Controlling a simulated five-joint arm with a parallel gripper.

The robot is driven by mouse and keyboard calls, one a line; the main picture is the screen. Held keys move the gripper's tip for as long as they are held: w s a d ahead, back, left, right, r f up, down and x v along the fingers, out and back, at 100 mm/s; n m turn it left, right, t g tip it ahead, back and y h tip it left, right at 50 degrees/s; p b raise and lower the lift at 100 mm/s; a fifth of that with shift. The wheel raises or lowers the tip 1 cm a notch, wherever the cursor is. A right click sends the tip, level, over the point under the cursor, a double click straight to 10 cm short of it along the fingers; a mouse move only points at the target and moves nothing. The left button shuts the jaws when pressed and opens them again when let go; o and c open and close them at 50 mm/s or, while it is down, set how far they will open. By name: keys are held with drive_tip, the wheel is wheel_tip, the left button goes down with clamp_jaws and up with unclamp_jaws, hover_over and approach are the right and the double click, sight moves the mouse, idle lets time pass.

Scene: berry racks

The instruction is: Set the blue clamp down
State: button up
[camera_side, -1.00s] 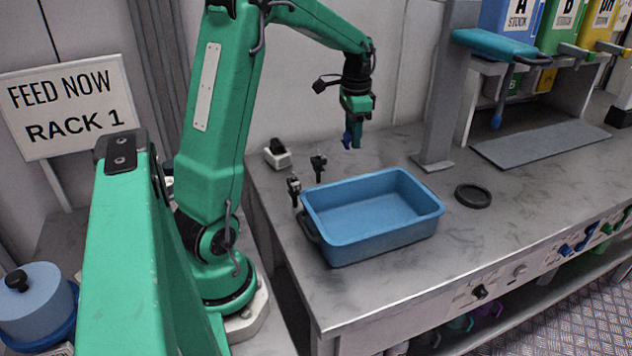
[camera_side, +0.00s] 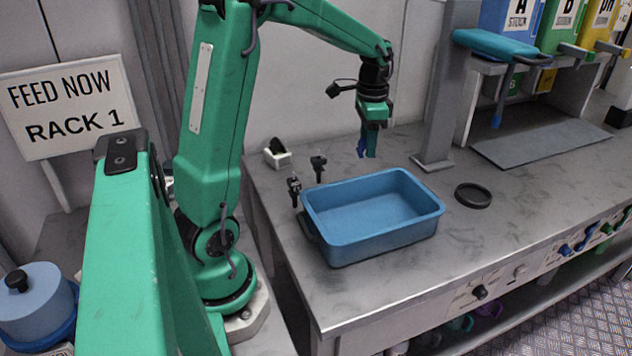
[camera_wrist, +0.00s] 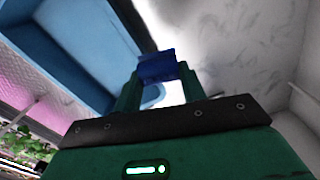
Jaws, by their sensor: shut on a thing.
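My gripper (camera_side: 368,150) is shut on the blue clamp (camera_side: 362,147) and holds it in the air above the bench, behind the blue tub. In the wrist view the blue clamp (camera_wrist: 157,67) sits between the two green fingers of my gripper (camera_wrist: 160,76). The fingers hide part of the clamp in the side view.
An empty blue tub (camera_side: 335,252) stands on the grey bench (camera_side: 470,265). Two small black fittings (camera_side: 318,168) and a white holder (camera_side: 277,157) are left of it. A grey post (camera_side: 432,110) stands close right of my gripper.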

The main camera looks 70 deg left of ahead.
drive_tip(key=s+d+r+m, duration=0.15)
drive_tip(key=s+d, duration=0.25)
drive_tip(key=d, duration=0.8)
drive_tip(key=s+d+m, duration=0.3)
drive_tip(key=s+d, duration=0.1)
drive_tip(key=d, duration=0.8)
drive_tip(key=s+d+f+m, duration=0.1)
drive_tip(key=s+d+m, duration=0.2)
drive_tip(key=s, duration=0.6)
drive_tip(key=s+d+f+m, duration=0.1)
drive_tip(key=s+d+m, duration=0.2)
drive_tip(key=s+d, duration=0.3)
drive_tip(key=shift+s+d, duration=0.15)
drive_tip(key=shift+s, duration=2.05)
drive_tip(key=shift+w, duration=0.15)
drive_tip(key=shift+w+a+f, duration=1.05)
drive_tip(key=shift+w+f, duration=0.1)
drive_tip(key=shift+w, duration=0.45)
drive_tip(key=shift+w+a+f, duration=1.1)
drive_tip(key=shift+w+f, duration=0.1)
drive_tip(key=shift+w, duration=0.4)
drive_tip(key=shift+w+a+f, duration=1.05)
drive_tip(key=shift+w+f, duration=0.1)
drive_tip(key=shift+w, duration=0.45)
